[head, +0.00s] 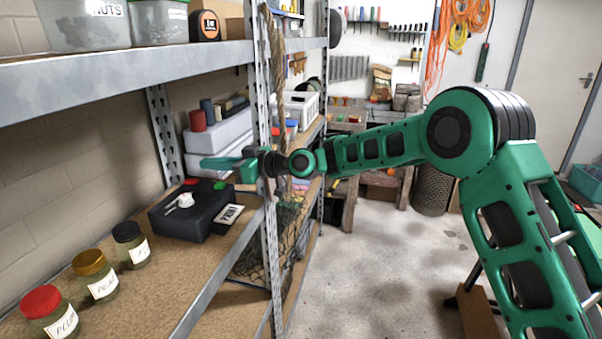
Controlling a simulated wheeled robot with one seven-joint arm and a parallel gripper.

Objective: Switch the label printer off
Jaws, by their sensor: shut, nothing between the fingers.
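The label printer (190,214) is a black box on the middle shelf, with a white printed label (229,215) at its right side. A white lever-like part (180,201) lies on its top. A small red spot (191,181) and a green spot (222,187) show at its back edge; I cannot tell if they are its buttons.
The upper shelf (120,75) lies overhead. Open floor is at right.

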